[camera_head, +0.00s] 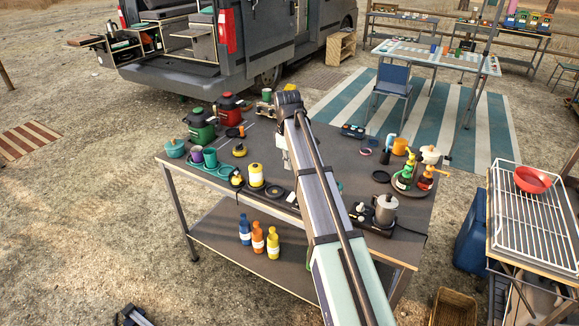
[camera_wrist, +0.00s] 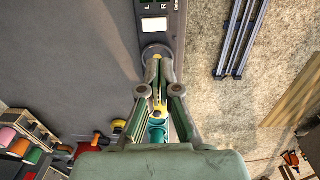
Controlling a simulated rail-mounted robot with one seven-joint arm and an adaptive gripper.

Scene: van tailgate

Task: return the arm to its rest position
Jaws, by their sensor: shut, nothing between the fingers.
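My arm (camera_head: 325,205) reaches from the bottom edge of the head view up over the grey worktable (camera_head: 345,150). Its bent joint is above the table's far side. My gripper is mostly hidden behind the arm in the head view. In the wrist view, my gripper (camera_wrist: 158,68) has its two fingers together at the tips, with nothing seen between them. Beyond the tips is a round grey part at the end of a dark panel (camera_wrist: 160,10) marked L and R. I cannot tell whether the tips touch it.
A wire rack (camera_head: 530,215) is right; the van (camera_head: 240,45) is behind.

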